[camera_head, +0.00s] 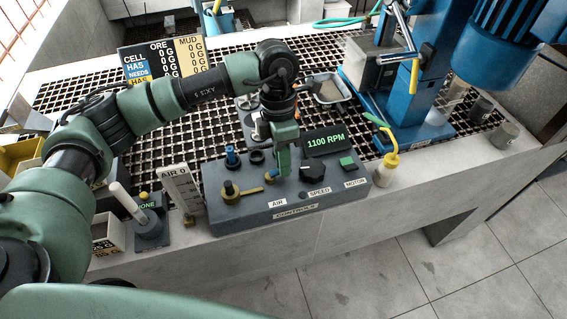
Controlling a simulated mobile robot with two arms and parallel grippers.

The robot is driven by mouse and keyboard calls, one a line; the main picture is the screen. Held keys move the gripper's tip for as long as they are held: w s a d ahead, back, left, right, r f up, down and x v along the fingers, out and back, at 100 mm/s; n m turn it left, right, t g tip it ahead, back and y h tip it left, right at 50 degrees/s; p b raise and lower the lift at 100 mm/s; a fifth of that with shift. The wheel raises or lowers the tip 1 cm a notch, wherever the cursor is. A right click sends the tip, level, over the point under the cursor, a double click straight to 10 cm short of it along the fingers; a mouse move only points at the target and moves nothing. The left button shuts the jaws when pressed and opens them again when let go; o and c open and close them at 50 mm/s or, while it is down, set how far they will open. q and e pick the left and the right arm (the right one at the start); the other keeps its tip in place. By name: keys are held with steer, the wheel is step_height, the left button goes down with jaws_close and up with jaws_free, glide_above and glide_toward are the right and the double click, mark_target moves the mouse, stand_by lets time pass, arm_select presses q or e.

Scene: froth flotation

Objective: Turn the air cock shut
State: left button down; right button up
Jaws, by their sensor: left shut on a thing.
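The grey control panel (240,213) stands on the front ledge. A yellow lever (243,193) lies across its left part, pointing right. The gauge board (178,182) left of the panel reads AIR 0. My right gripper is not in view.
A black speed knob (312,176) and a green motor button (347,162) sit close right of the gripper. The display (326,142) reads 1100 RPM. The blue machine (425,75) stands behind.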

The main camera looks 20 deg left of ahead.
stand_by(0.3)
arm_select(q)
steer(key=c, duration=1.4)
jaws_free()
steer(key=shift+w+a+r, duration=0.1)
steer(key=shift+w+r, duration=0.05)
steer(key=shift+r, duration=0.35)
step_height(320, 180, up, 7)
steer(key=w+b, duration=0.1)
steer(key=b, duration=0.1)
steer(key=shift+a+f, duration=0.15)
steer(key=shift+a, duration=0.25)
